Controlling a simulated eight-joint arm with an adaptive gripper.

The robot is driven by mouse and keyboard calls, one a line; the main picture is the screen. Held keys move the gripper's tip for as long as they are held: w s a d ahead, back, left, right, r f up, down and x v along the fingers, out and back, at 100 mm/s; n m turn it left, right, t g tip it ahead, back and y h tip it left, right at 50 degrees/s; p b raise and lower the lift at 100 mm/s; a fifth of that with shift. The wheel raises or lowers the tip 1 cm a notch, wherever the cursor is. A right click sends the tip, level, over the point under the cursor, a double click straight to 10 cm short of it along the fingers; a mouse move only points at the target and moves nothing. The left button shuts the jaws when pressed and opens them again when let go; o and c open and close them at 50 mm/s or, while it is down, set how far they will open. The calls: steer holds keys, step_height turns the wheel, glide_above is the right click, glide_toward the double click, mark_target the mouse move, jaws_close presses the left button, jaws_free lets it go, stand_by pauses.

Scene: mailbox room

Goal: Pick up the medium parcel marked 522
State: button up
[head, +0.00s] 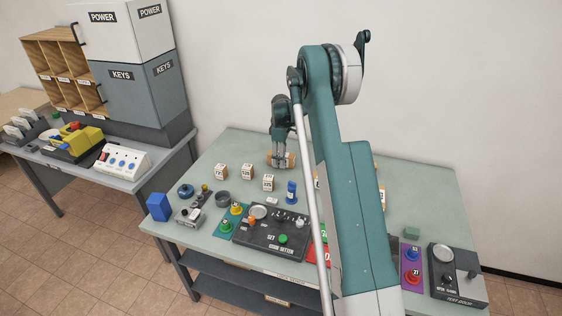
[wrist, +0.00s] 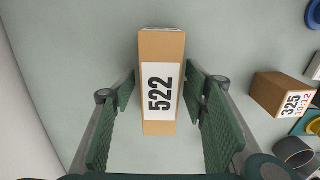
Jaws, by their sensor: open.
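The parcel marked 522 (wrist: 160,82) is a brown cardboard box with a white label. In the wrist view it stands between the two green finger pads of my gripper (wrist: 160,100), with a small gap showing on each side. My gripper is open. In the head view my gripper (head: 283,160) is low over the back of the table, around the parcel (head: 291,160), which is partly hidden by the fingers.
A parcel marked 325 (wrist: 285,95) lies right of my gripper in the wrist view. Small parcels (head: 246,171), a blue cylinder (head: 291,193) and the black code setter panel (head: 270,232) stand on the table (head: 240,143). My arm hides part of the right side.

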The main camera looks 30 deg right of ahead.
steer(key=shift+f, duration=0.15)
stand_by(0.4)
steer(key=c, duration=1.1)
steer(key=shift+r+p, duration=0.5)
steer(key=shift+r, duration=4.5)
